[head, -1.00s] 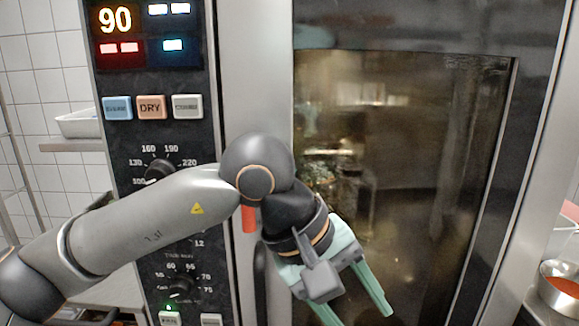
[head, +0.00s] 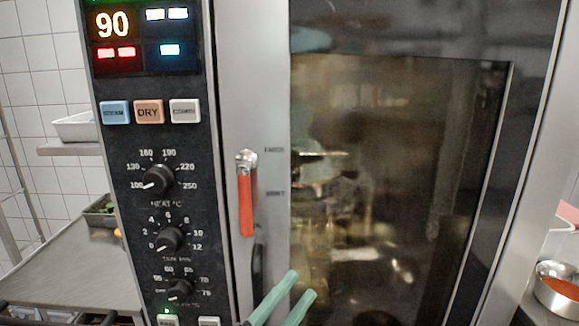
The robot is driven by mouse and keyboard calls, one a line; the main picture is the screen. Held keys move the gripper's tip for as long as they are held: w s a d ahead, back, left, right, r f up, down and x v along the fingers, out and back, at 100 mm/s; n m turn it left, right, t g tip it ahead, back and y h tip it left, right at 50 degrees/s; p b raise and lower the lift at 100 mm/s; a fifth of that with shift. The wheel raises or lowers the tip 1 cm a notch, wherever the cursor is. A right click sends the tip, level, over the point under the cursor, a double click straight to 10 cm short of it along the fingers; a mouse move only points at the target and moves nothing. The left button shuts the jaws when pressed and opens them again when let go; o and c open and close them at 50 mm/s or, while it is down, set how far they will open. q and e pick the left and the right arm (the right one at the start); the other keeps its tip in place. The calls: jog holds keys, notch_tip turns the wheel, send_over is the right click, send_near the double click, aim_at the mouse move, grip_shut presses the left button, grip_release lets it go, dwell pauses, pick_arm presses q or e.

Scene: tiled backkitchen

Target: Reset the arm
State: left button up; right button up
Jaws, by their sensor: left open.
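My left gripper (head: 296,284) shows only by its two green fingers at the bottom edge of the head view. The fingers are apart with nothing between them. They are in front of the lower part of the oven door (head: 395,190), just right of the door's metal edge. The rest of my left arm is out of the picture. My right gripper is not in the picture.
The oven's control panel (head: 168,215) has knobs, buttons and a lit display (head: 113,24) reading 90. A red handle (head: 246,205) hangs on the door edge. A counter (head: 70,262) stands left, and a metal bowl (head: 558,292) with red contents stands right.

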pick_arm(q)
jog(key=s+a+f+n+y, duration=0.1)
jog(key=a+f+n+y, duration=0.35)
jog(key=f, duration=0.35)
jog(key=s+a+f+n+g+y, duration=0.1)
jog(key=a+f+n+y, duration=0.2)
jog(key=f+n, duration=0.35)
jog(key=s+a+f+n+y, duration=0.2)
jog(key=a+f+n+y, duration=0.15)
jog(key=f, duration=0.55)
jog(key=s+a+f+n+g+y, duration=0.2)
jog(key=s+a+f+n+g, duration=0.1)
jog(key=s+f, duration=0.4)
jog(key=s+a+f+n+g+y, duration=0.2)
jog(key=s+a+f+n+g, duration=0.1)
jog(key=s+f, duration=0.4)
jog(key=shift+s+a+f+n, duration=0.25)
jog(key=shift+s+n, duration=0.1)
jog(key=shift+n, duration=0.4)
